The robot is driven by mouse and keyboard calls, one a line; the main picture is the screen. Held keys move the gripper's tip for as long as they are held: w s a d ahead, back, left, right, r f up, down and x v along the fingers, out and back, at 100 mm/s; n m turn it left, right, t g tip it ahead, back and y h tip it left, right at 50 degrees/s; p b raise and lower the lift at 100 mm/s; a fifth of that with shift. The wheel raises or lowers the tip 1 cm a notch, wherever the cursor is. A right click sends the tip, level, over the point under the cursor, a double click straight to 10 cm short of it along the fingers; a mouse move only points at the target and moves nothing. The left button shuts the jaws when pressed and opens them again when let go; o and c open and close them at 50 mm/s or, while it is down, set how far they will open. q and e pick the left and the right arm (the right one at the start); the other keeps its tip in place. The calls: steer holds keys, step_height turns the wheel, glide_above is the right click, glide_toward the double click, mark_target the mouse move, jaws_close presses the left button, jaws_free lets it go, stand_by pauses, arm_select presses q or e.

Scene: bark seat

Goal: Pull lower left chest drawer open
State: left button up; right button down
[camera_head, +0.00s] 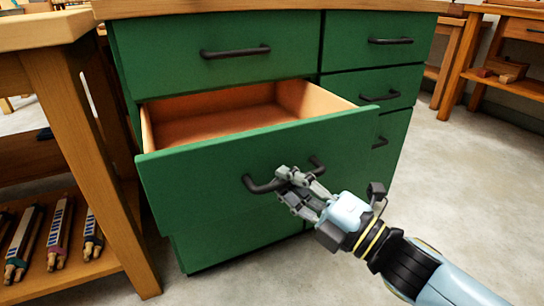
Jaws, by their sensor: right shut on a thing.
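The green chest (220,75) stands in front of me with a wooden top. Its lower left drawer (200,185) is pulled part way out, and its bare wooden inside shows empty. The drawer's dark bar handle (262,185) is on the front panel. My right gripper (287,177) is shut on this handle near its middle, and its fingers hide part of the bar. My left gripper is not in view.
The upper left drawer (175,55) and the right-hand drawers (375,60) are shut. A wooden bench (85,150) stands close at the left, with several tools on its low shelf. Wooden tables stand at the back right. The grey floor (460,190) is clear at right.

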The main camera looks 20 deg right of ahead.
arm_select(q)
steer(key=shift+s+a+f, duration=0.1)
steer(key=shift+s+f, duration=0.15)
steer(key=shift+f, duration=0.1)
arm_select(e)
steer(key=s, duration=0.4)
steer(key=shift+s+d+r, duration=0.1)
steer(key=shift+s, duration=0.2)
steer(key=c, duration=1.3)
jaws_free()
steer(key=shift+c, duration=0.2)
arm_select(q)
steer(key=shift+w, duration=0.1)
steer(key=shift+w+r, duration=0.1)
arm_select(e)
steer(key=shift+s, duration=0.1)
steer(key=v, duration=1.2)
